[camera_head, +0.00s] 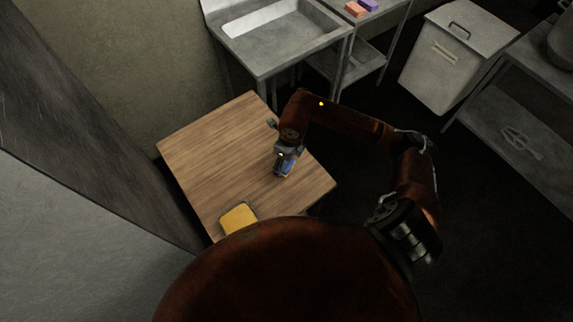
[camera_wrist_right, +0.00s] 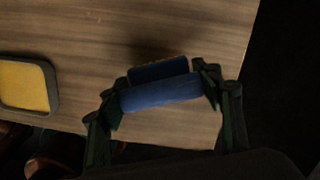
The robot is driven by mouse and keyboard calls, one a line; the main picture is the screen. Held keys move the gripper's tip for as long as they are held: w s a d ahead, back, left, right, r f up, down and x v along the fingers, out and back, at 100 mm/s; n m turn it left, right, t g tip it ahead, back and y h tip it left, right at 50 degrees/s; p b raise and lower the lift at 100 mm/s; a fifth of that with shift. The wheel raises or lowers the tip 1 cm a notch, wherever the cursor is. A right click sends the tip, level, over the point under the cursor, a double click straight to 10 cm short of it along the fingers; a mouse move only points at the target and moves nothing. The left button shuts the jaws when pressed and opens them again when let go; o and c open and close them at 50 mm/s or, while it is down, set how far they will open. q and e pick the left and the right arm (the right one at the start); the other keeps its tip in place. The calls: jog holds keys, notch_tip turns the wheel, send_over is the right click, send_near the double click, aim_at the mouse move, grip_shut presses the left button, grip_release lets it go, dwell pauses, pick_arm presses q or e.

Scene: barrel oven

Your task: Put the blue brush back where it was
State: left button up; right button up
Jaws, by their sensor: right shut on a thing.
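The blue brush (camera_head: 286,168) is at my right gripper, over the right part of the wooden table (camera_head: 215,160). My right gripper (camera_head: 284,163) is shut on it. In the right wrist view the blue brush (camera_wrist_right: 162,90) lies between the two fingers of the right gripper (camera_wrist_right: 165,95), its long handle spanning them. A second blue part shows just behind the handle. A dark shadow lies on the wood beside it; I cannot tell if the brush touches the table. My left gripper is not in view.
A tray with a yellow surface (camera_head: 238,217) lies near the table's front edge, also in the right wrist view (camera_wrist_right: 25,85). A steel sink (camera_head: 275,30) and a shelf with orange and purple blocks (camera_head: 355,9) stand behind. A white bin (camera_head: 455,55) stands back right. Most of the tabletop is clear.

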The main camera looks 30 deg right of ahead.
aim_at(290, 164)
jog(key=shift+d+f, duration=0.15)
jog(key=shift+f, duration=0.05)
jog(key=shift+w+d+f, duration=0.1)
jog(key=shift+d+f, duration=0.05)
jog(key=shift+f, duration=0.75)
jog(key=shift+d+f, duration=0.1)
jog(key=shift+f, duration=0.8)
jog(key=shift+f, duration=0.25)
jog(key=o, duration=1)
jog(key=shift+r, duration=0.1)
jog(key=r, duration=0.4)
jog(key=s+r, duration=0.1)
jog(key=r, duration=0.7)
jog(key=shift+s+d+r, duration=0.15)
jog(key=shift+d, duration=0.15)
